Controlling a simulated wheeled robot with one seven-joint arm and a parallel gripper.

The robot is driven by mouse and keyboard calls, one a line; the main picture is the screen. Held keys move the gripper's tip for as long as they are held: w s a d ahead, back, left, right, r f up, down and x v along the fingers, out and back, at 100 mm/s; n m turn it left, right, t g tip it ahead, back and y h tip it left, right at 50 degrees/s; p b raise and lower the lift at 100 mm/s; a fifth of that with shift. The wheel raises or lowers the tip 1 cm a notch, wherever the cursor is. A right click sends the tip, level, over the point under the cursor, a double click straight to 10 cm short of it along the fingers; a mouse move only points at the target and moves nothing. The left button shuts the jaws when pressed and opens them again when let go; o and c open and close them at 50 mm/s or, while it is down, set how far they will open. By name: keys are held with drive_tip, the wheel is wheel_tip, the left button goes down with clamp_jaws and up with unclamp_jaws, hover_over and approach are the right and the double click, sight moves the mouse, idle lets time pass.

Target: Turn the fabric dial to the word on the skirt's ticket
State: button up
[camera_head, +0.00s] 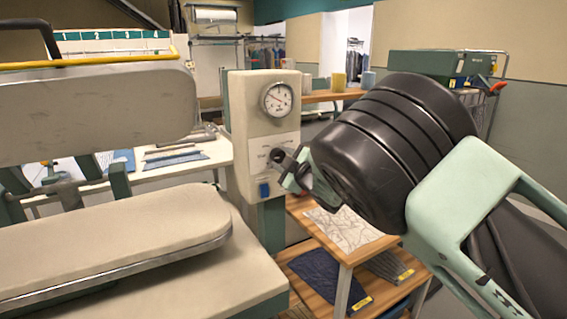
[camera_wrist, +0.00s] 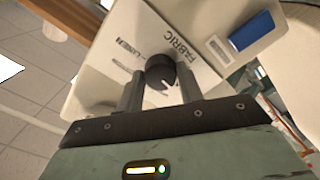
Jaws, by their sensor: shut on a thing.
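The fabric dial (camera_wrist: 160,70) is a dark round knob on a white plate in the wrist view. The words FABRIC and LINEN show on that plate; other words are hidden or unreadable. A pale mark shows on the knob's near side, but I cannot tell which word it points to. My gripper (camera_wrist: 160,82) has one finger on each side of the knob and is shut on it. In the head view my gripper (camera_head: 290,167) reaches the front of the control column (camera_head: 240,130). Folded cloths with small yellow tickets (camera_head: 360,303) lie on a low shelf; their words are too small to read.
A round gauge (camera_head: 277,99) sits above the dial and a blue switch (camera_head: 264,190) below it. A padded press (camera_head: 110,240) with a raised upper plate (camera_head: 95,110) fills the left. A wooden shelf unit (camera_head: 335,250) stands beneath my arm.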

drive_tip(key=o, duration=1)
drive_tip(key=b+v, duration=0.4)
drive_tip(key=v, duration=1.3)
drive_tip(key=shift+s+d, duration=0.1)
drive_tip(key=shift+s, duration=0.1)
